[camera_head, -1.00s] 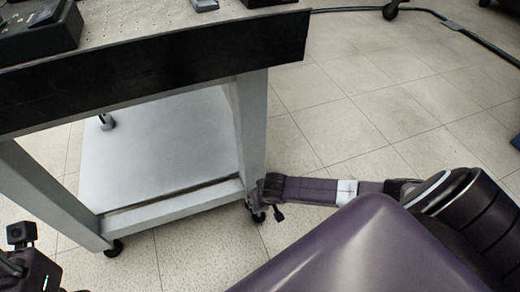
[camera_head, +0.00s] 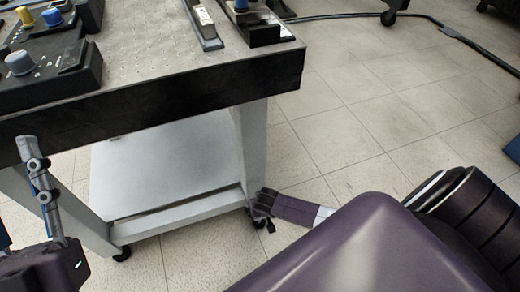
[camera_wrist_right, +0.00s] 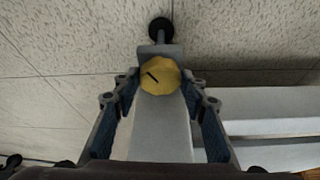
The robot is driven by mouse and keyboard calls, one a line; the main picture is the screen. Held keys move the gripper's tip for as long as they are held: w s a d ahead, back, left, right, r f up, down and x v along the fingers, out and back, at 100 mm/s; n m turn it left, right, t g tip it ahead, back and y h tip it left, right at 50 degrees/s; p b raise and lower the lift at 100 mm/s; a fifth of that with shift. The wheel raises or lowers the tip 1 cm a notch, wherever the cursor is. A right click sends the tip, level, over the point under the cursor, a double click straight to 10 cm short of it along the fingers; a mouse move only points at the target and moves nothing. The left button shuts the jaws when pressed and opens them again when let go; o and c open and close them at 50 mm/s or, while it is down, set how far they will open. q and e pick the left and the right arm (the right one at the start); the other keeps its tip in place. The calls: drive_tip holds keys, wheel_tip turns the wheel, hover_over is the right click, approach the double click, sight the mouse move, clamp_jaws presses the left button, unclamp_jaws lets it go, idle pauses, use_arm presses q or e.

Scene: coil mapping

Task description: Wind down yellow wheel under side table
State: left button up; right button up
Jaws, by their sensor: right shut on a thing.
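The side table (camera_head: 160,100) has a dark edge and pale grey legs. In the right wrist view, the round yellow wheel (camera_wrist_right: 160,76) with a dark slot sits at the bottom of a table leg (camera_wrist_right: 160,135), above a black caster (camera_wrist_right: 160,30). My right gripper (camera_wrist_right: 162,88) has one finger on each side of the wheel and is shut on it. In the head view, my right gripper (camera_head: 262,203) is at the foot of the near right leg, and the wheel is hidden. My left gripper (camera_head: 36,160) is upright before the table's left side, partly cut off by the frame.
Control boxes with knobs (camera_head: 45,65) and other devices (camera_head: 250,22) stand on the tabletop. A pale lower shelf (camera_head: 165,165) spans the legs.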

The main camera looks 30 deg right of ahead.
drive_tip(key=shift+a+m+p, duration=0.1)
drive_tip(key=shift+m+p, duration=0.5)
drive_tip(key=shift+p, duration=0.05)
drive_tip(key=shift+m+h+p, duration=0.3)
drive_tip(key=shift+m, duration=0.2)
use_arm(q)
drive_tip(key=w+f+g+y, duration=0.1)
drive_tip(key=w+f+g, duration=0.1)
drive_tip(key=f, duration=0.4)
drive_tip(key=w+f+g+y, duration=0.1)
drive_tip(key=w+f+g, duration=0.2)
drive_tip(key=f+g, duration=0.2)
drive_tip(key=shift+w+f, duration=0.25)
drive_tip(key=shift+f, duration=0.5)
use_arm(e)
drive_tip(key=shift+w+m+g+h, duration=0.15)
drive_tip(key=shift+m+g+h, duration=0.2)
drive_tip(key=shift+m, duration=0.55)
use_arm(q)
drive_tip(key=shift+a, duration=0.1)
use_arm(e)
drive_tip(key=o, duration=1.2)
drive_tip(key=shift+c, duration=0.2)
use_arm(q)
drive_tip(key=shift+f, duration=0.15)
